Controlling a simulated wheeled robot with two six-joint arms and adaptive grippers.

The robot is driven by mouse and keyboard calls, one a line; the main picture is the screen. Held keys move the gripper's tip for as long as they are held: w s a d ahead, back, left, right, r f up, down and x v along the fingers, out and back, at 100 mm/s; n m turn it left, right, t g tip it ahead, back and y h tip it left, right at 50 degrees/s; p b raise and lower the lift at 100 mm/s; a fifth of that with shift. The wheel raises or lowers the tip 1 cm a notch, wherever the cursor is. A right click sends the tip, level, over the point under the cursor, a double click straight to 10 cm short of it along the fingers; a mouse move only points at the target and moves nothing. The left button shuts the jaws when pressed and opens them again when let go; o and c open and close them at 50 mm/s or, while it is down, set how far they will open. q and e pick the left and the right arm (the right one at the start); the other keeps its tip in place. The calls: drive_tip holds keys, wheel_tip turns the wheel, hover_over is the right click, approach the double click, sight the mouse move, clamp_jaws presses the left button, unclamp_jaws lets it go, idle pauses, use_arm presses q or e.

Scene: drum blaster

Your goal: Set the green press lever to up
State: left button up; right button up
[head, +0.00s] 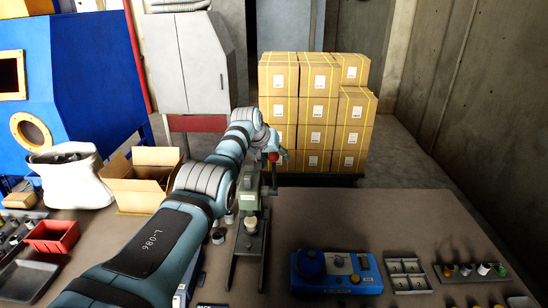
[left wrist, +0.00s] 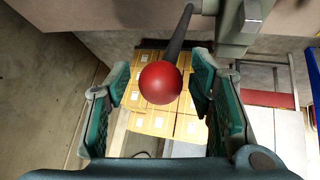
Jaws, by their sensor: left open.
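The green press (head: 249,200) stands on the table in the middle of the head view, partly hidden behind my left arm. Its lever ends in a red ball knob (head: 273,157), to the right of the press head. In the left wrist view the red knob (left wrist: 161,83) sits at the end of a dark lever rod (left wrist: 181,35) that runs to the press body (left wrist: 240,22). My left gripper (head: 277,150) is open at the knob. In the left wrist view its fingers stand on either side of the knob, with gaps visible. My right gripper does not show.
A blue device (head: 335,272) and metal trays (head: 406,275) are right of the press. An open cardboard box (head: 140,190), white sack (head: 75,190) and red bin (head: 52,237) are at left. Stacked cartons (head: 315,110) stand behind the table. The table's back right is clear.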

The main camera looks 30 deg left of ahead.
use_arm(q)
drive_tip(key=shift+s+a+r, duration=0.1)
drive_tip(key=shift+s+r, duration=0.25)
drive_tip(key=shift+r, duration=0.1)
drive_tip(key=v, duration=1.1)
drive_tip(key=shift+w, duration=0.1)
drive_tip(key=shift+f, duration=0.1)
